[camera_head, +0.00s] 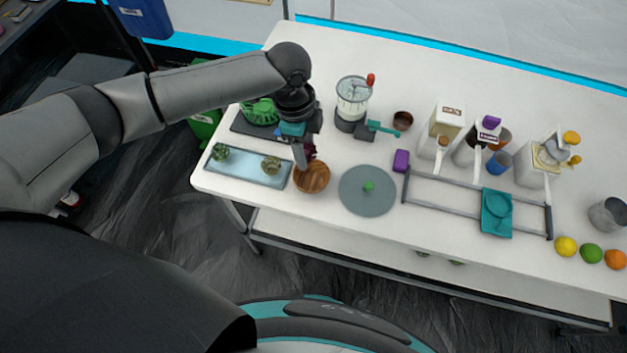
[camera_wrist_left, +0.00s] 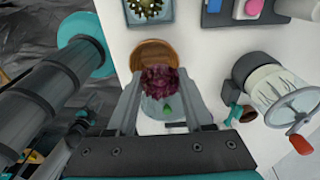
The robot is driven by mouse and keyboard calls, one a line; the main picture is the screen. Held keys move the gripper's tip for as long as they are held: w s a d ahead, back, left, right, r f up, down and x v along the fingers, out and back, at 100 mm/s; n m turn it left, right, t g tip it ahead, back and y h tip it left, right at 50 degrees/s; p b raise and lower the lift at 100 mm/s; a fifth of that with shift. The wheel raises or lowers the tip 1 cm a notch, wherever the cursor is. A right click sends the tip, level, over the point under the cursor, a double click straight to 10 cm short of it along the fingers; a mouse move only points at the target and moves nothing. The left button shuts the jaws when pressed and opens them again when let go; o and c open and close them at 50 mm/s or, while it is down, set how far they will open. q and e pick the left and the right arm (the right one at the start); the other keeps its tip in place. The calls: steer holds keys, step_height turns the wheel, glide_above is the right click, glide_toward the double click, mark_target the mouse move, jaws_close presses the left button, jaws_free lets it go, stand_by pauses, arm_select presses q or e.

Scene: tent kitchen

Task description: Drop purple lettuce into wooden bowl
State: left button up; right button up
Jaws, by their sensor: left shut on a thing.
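The purple lettuce (camera_wrist_left: 160,82) is dark, leafy and held between the fingers of my left gripper (camera_wrist_left: 160,76). In the head view the gripper (camera_head: 304,158) points down at the bowl's far edge, with a little of the purple lettuce (camera_head: 310,151) showing beside the fingers. The round brown wooden bowl (camera_head: 313,179) stands on the white table, just below the gripper. In the left wrist view the lettuce covers part of the wooden bowl (camera_wrist_left: 152,50). The gap between lettuce and bowl is hard to judge. My right gripper is not in view.
A pale tray (camera_head: 236,168) with two green vegetables lies left of the bowl. A round grey board (camera_head: 367,201) with a small green thing lies right. The table's front edge is close.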

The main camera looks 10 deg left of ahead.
arm_select(q)
steer(key=o, duration=1.1)
steer(key=shift+c, duration=0.2)
step_height(320, 180, up, 15)
steer(key=a+p, duration=0.1)
steer(key=p, duration=0.1)
steer(key=shift+a+p, duration=0.25)
steer(key=shift+p, duration=0.1)
